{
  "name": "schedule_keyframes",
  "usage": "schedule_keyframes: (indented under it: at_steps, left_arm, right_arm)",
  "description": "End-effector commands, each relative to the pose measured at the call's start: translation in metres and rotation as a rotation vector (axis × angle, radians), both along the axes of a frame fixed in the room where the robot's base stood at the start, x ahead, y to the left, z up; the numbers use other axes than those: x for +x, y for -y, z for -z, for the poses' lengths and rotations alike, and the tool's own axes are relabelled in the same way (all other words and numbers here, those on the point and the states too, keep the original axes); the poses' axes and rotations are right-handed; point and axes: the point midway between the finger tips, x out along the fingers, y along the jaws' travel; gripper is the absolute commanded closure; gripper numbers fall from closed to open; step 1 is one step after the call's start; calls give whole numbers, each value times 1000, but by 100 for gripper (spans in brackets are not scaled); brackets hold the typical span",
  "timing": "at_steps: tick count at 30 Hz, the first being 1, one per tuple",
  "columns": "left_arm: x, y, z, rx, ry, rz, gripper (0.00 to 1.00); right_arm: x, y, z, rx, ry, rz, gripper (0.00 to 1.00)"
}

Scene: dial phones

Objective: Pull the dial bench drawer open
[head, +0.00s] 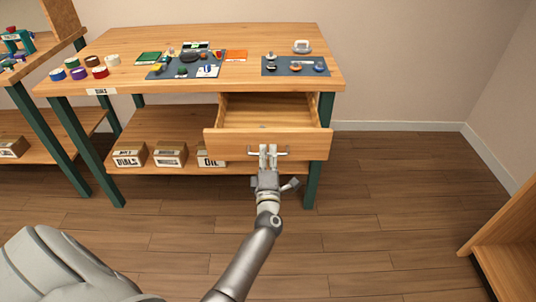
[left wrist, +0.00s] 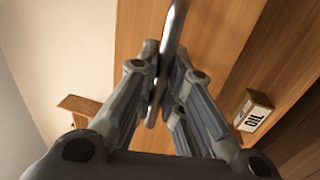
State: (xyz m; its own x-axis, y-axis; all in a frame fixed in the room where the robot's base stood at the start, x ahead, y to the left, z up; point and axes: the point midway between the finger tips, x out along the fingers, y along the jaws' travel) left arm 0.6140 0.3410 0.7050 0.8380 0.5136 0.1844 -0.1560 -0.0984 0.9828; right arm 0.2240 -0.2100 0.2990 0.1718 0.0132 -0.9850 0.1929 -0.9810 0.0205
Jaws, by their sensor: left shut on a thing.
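The dial bench (head: 130,50) is a wooden table with green legs and a "DIALS" label on its front edge. Its drawer (head: 222,142) hangs under the right part of the top and stands pulled out, with its inside showing and looking mostly empty. My left gripper (head: 268,155) is at the drawer front, its fingers shut on the metal bar handle (head: 284,153). The left wrist view shows the handle (left wrist: 176,25) running between the two fingers (left wrist: 160,75). My right gripper is not in view.
Mats with small parts and several tape rolls (head: 92,61) lie on the bench top. Cardboard boxes (head: 170,155) stand on the lower shelf, left of the drawer. Another bench is at the left and a wooden piece of furniture (head: 510,250) at the lower right. The floor between is clear.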

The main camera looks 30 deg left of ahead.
Motion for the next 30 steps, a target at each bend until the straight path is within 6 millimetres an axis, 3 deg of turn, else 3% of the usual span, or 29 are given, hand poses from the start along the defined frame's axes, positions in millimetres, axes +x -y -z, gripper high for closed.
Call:
schedule_keyframes:
  at_steps: [5, 6, 11, 21, 30]
  left_arm:
    - [0, 0, 0, -1, 0, 0, 100]
    - [0, 0, 0, -1, 0, 0, 87]
    - [0, 0, 0, -1, 0, 0, 68]
    - [-3, 2, 1, -1, 0, 0, 68]
    - [-42, 26, 11, -3, -3, 0, 68]
  right_arm:
    - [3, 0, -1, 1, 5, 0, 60]
    - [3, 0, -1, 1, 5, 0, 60]
    - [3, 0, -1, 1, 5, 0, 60]
    - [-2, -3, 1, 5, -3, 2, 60]
    - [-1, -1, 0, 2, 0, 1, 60]
